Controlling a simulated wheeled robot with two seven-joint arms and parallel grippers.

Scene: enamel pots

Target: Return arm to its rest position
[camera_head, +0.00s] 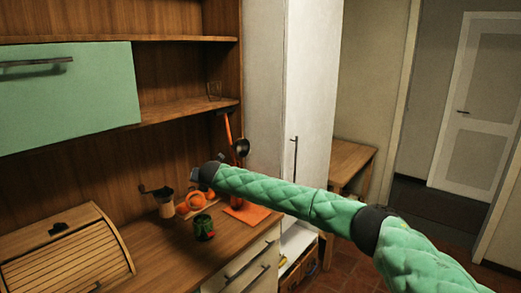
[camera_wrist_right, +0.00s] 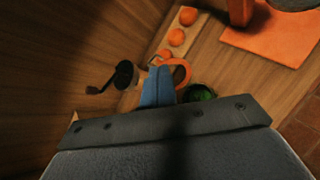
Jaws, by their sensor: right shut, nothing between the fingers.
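My right arm, in green quilted padding, reaches from the lower right across the counter in the head view. Its gripper (camera_head: 196,175) is at the far left end, above the back of the counter near a coffee grinder (camera_head: 165,201). In the right wrist view the blue fingers (camera_wrist_right: 158,86) are together with nothing between them. Behind them are an orange ring-shaped rim (camera_wrist_right: 181,73), partly hidden, and a dark green round container (camera_wrist_right: 199,92). That container is the dark green mug or can (camera_head: 204,228) standing on the counter. My left gripper is in neither view.
Orange round fruits (camera_wrist_right: 178,37) lie by the wall. An orange board (camera_head: 248,214) with upright utensils (camera_head: 240,147) stands near the counter's right end. A wooden bread box (camera_head: 65,255) is at left. A tall white cabinet (camera_head: 308,100) rises behind the arm. Open floor lies right.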

